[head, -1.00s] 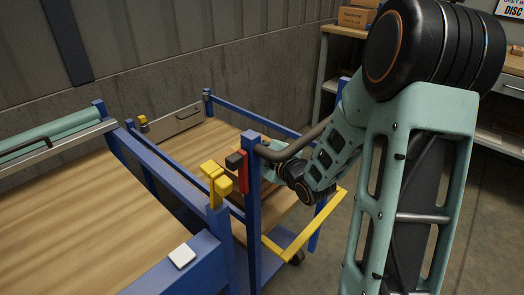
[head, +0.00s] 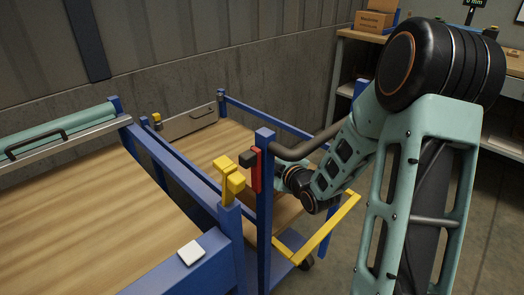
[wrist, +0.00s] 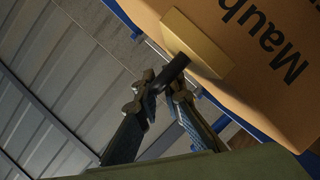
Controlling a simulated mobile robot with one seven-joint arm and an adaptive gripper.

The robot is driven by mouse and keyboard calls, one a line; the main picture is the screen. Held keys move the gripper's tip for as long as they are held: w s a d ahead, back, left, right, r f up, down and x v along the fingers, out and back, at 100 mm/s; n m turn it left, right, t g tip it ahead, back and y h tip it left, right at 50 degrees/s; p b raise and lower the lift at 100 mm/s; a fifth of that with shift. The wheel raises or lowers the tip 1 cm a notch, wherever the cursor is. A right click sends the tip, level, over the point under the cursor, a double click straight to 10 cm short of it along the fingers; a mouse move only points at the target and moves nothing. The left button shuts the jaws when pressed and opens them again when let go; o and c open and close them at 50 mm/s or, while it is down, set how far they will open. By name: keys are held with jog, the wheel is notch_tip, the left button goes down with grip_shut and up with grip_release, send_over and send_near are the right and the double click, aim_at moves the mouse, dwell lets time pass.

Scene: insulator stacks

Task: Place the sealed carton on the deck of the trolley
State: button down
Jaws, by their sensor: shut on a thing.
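In the wrist view the sealed carton (wrist: 250,55) is brown with dark lettering, with a lighter tan block and a dark handle on its face. My gripper (wrist: 166,88) is shut on that dark handle; the carton is tilted in this view. The trolley has blue posts, a yellow bar (head: 322,230) and a wooden deck (head: 200,148) that shows left of my arm. In the head view a blue post and my arm hide my fingertips and most or all of the carton. I cannot tell whether the carton touches the deck.
A blue post (head: 265,205) with a red part stands close to my wrist. A wood-topped blue bench (head: 75,215) is at the left, with yellow knobs (head: 230,183) at its corner. A shelf at the back right holds another carton (head: 375,21). Floor is open at the right.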

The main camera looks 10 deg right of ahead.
jog(key=shift+r, duration=0.15)
jog(key=c, duration=2.4)
grip_release()
jog(key=o, duration=0.3)
jog(key=p+v, duration=0.1)
jog(key=v, duration=0.5)
jog(key=shift+s+d+r+p, duration=0.1)
jog(key=shift+s+r+p, duration=0.15)
jog(key=shift+s+p, duration=0.15)
jog(key=p+v, duration=0.5)
jog(key=p, duration=0.9)
jog(key=shift+d+f, duration=0.1)
jog(key=shift+f, duration=0.1)
jog(key=shift+s, duration=0.1)
